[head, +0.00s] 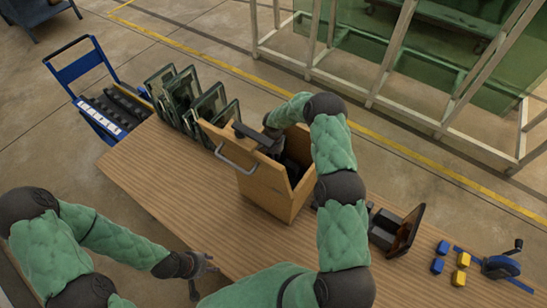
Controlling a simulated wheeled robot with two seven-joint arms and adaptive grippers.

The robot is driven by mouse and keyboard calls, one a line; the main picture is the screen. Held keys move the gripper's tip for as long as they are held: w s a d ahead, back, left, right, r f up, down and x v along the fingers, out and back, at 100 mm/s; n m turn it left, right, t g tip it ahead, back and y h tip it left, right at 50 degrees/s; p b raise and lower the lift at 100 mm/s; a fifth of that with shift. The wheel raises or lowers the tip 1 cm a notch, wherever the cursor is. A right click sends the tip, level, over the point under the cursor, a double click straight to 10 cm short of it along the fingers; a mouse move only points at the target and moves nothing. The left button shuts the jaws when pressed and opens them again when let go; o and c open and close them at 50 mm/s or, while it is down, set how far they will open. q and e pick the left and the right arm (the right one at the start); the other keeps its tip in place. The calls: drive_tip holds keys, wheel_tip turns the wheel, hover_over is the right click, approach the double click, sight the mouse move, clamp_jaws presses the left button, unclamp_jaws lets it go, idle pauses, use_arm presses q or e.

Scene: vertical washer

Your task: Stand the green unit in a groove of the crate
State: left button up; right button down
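Several dark green framed units (181,93) stand upright side by side at the far left end of the wooden table. A wooden crate (262,187) with a metal handle on its side stands mid-table; dark parts show inside it, and its grooves cannot be made out. My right arm bends over the crate from behind, and my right gripper (272,141) is at its top, mostly hidden, so its fingers and any held thing are unclear. My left gripper (203,277) is low at the table's near edge, fingers spread and empty, well apart from the crate and units.
A blue trolley (84,69) with a dark slotted load stands past the table's left end. A black device with a brown panel (404,231), yellow and blue blocks (460,268) and a blue crank tool (499,266) lie at right. The left tabletop (160,168) is clear.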

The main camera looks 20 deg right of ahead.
drive_tip(key=shift+w, duration=0.1)
idle(0.3)
drive_tip(key=c, duration=0.9)
unclamp_jaws()
wheel_tip(320, 180, up, 12)
drive_tip(key=shift+f, duration=0.1)
